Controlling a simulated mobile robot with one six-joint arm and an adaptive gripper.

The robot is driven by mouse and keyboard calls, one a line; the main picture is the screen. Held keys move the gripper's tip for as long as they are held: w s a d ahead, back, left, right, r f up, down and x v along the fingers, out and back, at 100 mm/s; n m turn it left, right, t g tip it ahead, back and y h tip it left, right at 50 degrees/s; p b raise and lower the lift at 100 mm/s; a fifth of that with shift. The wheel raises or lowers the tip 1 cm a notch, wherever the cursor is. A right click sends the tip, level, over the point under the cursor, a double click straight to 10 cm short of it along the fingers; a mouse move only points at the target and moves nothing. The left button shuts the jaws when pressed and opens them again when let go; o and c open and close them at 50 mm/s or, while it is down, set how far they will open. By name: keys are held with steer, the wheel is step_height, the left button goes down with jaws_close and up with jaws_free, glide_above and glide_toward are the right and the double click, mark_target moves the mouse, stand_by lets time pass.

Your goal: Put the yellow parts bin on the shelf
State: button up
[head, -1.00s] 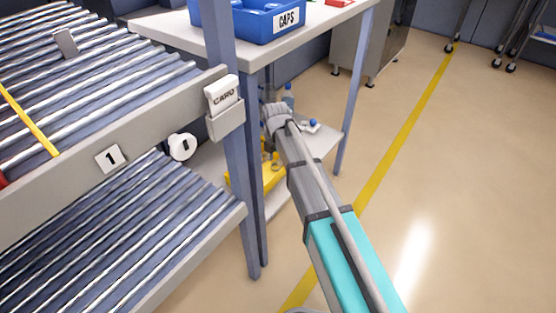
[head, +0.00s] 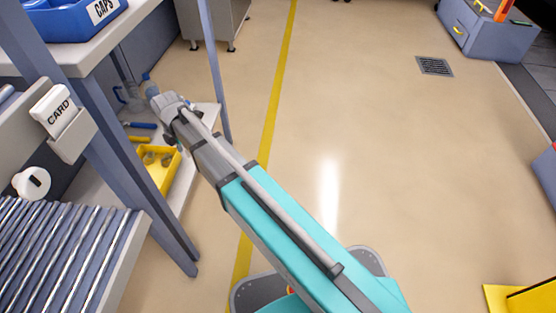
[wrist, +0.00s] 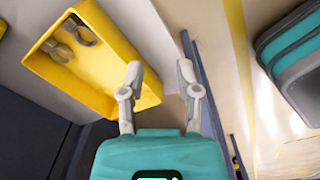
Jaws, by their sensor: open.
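The yellow parts bin (head: 144,165) stands on the lower board of the bench (head: 176,195), near its edge, with a few round metal parts inside. It also shows at the upper left of the wrist view (wrist: 105,60), with ring-shaped parts at its far end. My gripper (wrist: 159,67) is open and empty. In the wrist view its left finger overlaps the bin near one wall and its right finger lies outside that wall. I cannot tell whether either finger touches. In the head view my wrist partly hides the fingers.
A bottle (head: 150,86) and a blue-handled tool (head: 138,125) are near the bin. A bench leg (head: 216,75) rises close to my arm. The roller rack (head: 62,255) with a card holder (head: 71,140) stands left. The blue CAPS bin (head: 70,22) is above. Open floor lies right.

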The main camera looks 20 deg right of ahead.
steer(key=s+d+m, duration=0.4)
steer(key=d+m, duration=0.4)
steer(key=d, duration=0.1)
steer(key=s+d+m, duration=0.4)
steer(key=d+m, duration=0.5)
steer(key=d, duration=0.1)
steer(key=s+d+m, duration=0.5)
steer(key=d+m, duration=0.4)
steer(key=shift+d, duration=0.3)
